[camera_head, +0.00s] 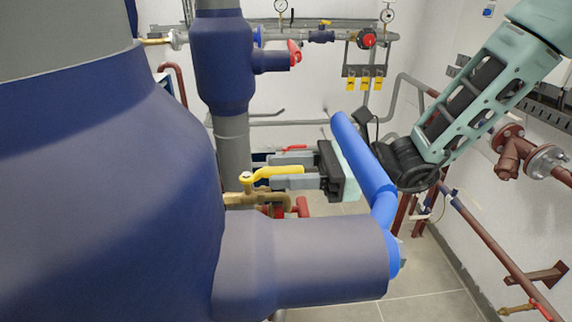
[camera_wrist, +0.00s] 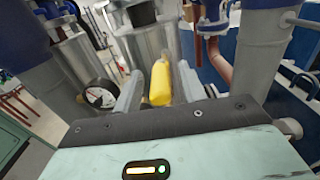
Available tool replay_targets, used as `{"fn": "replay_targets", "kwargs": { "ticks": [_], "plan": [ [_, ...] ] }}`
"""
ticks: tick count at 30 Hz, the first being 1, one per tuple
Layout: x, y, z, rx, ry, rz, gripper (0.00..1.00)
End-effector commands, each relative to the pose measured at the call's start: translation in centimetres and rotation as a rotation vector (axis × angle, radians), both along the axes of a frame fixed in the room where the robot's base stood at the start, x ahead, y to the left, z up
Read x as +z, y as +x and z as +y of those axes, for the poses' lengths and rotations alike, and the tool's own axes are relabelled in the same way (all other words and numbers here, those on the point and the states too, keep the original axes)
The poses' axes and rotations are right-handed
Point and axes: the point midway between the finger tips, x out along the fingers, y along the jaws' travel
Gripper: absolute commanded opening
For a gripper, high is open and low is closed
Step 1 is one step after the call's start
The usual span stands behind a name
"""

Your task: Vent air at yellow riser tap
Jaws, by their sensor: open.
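The yellow lever handle (camera_head: 278,171) sits on a brass riser tap (camera_head: 243,199) beside the large blue-clad vessel. The handle points right, toward my gripper. My gripper (camera_head: 277,170) is open, its two grey fingers reaching left on either side of the handle's free end. In the wrist view the yellow handle (camera_wrist: 160,84) lies between my fingers (camera_wrist: 158,88), with a gap visible on each side. The fingers do not appear closed on it. The tap's body is hidden in the wrist view.
A red handle (camera_head: 302,207) is close under the fingers. A grey riser (camera_head: 232,140) stands behind the tap. A pressure gauge (camera_wrist: 99,95) is left in the wrist view. Floor (camera_head: 415,275) shows at right.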

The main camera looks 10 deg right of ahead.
Motion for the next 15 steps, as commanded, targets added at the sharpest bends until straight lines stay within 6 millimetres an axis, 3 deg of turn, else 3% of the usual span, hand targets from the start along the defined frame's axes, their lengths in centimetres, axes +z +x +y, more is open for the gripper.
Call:
{"fn": "replay_targets", "kwargs": {
  "ticks": [9,14,15],
  "plan": [
    [-0.02,-0.01,0.3,0.0,0.0,0.0,0.41],
    [-0.02,-0.01,0.28,0.0,0.0,0.0,0.0],
    [-0.01,-0.01,0.28,0.0,0.0,0.0,0.0]
  ]
}}
